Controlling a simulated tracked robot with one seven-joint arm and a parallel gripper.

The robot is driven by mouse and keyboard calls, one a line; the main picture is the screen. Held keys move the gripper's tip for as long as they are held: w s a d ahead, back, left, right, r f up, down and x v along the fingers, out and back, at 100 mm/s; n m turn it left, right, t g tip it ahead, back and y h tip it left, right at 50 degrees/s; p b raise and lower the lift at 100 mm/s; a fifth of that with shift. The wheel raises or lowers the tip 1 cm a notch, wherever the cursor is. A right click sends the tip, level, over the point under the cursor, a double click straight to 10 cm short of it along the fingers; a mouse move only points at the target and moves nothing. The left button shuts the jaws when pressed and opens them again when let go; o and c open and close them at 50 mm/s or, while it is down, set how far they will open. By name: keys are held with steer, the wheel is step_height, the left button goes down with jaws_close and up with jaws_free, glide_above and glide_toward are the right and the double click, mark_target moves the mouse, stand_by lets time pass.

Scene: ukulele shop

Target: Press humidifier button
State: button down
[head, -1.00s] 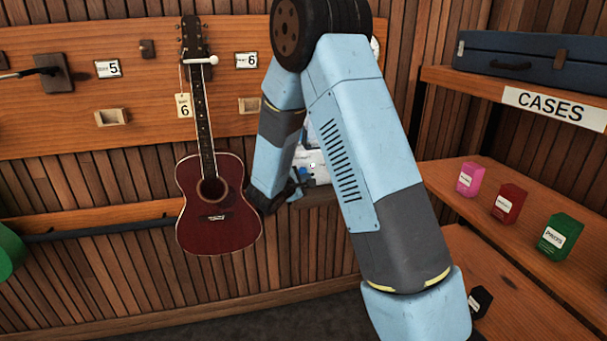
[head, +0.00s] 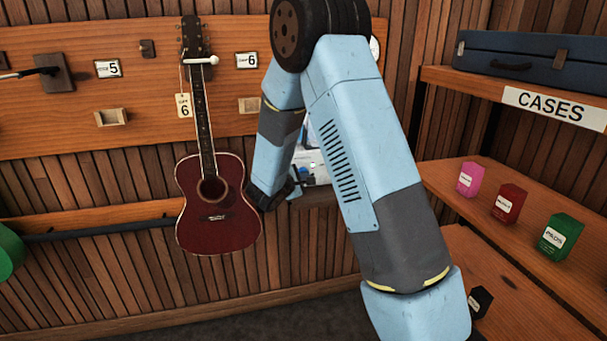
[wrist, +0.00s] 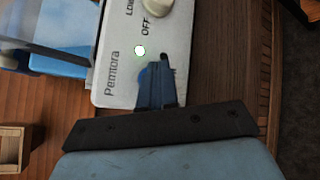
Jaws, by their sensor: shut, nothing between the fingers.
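The humidifier (wrist: 119,85) shows in the wrist view as a pale panel marked "Pemtora", with a cream knob (wrist: 152,6) by the words LOW and OFF.
A red guitar (head: 218,222) hangs on the wall just left of my gripper. A clear and blue tank (wrist: 62,61) adjoins the panel. A shelf with small boxes (head: 508,203) and a blue case (head: 530,66) stand at right.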

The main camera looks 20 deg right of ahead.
steer(key=shift+w, duration=0.5)
stand_by(0.8)
steer(key=shift+s, duration=1)
steer(key=shift+s, duration=3)
